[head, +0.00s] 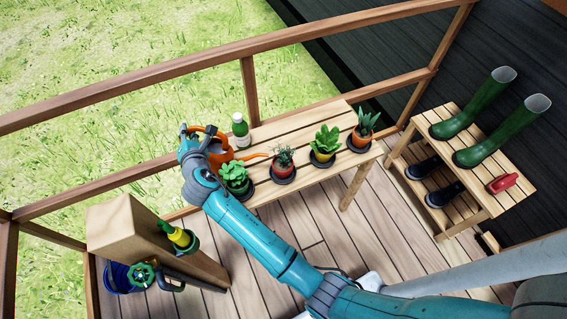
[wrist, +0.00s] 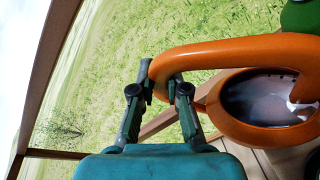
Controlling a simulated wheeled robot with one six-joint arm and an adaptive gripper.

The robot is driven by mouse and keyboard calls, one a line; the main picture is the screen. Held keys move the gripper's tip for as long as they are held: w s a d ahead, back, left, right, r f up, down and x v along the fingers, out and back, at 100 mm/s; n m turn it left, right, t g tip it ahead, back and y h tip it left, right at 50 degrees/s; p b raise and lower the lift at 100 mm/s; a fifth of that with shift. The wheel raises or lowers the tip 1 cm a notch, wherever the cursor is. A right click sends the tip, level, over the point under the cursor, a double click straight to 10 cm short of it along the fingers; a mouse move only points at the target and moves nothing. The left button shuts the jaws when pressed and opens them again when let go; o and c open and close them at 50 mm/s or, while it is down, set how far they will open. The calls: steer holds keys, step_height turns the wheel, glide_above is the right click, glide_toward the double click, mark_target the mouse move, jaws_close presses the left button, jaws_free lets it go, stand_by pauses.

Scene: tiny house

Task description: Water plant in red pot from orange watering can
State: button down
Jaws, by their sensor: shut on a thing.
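The orange watering can (head: 222,155) is at the left end of the slatted wooden table, its spout pointing right. My gripper (head: 188,133) is at the can's left side. In the wrist view my gripper (wrist: 164,86) is shut on the orange handle (wrist: 235,48), and the can's open top shows liquid inside (wrist: 262,97). The plant in the red pot (head: 284,169) stands on a dark saucer to the right of the can. The spout tip ends close to this plant's left side. I cannot tell whether the can touches the table.
A wooden railing (head: 160,72) runs behind. A boot rack (head: 470,205) is at right.

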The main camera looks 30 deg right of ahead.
steer(key=shift+s+d+r, duration=0.25)
steer(key=shift+d+r, duration=0.15)
steer(key=shift+r, duration=0.05)
steer(key=shift+d+r, duration=0.1)
steer(key=shift+r, duration=0.1)
steer(key=shift+s+d+r+m+t+p, duration=0.25)
steer(key=shift+r+m+p, duration=0.2)
steer(key=shift+p, duration=0.35)
stand_by(0.6)
steer(key=shift+w+a+f+n, duration=0.1)
steer(key=shift+a+f+n, duration=0.05)
steer(key=shift+f, duration=0.25)
steer(key=shift+w+a+f+n, duration=0.1)
steer(key=shift+a+f, duration=0.05)
steer(key=shift+f, duration=0.25)
steer(key=w+a+f+n+g+h+b, duration=0.1)
steer(key=w+a+f+n+g+b, duration=0.1)
steer(key=a, duration=0.3)
steer(key=shift+w+a+f+n, duration=0.15)
steer(key=shift+w+f+n, duration=0.25)
steer(key=shift+w+f, duration=0.4)
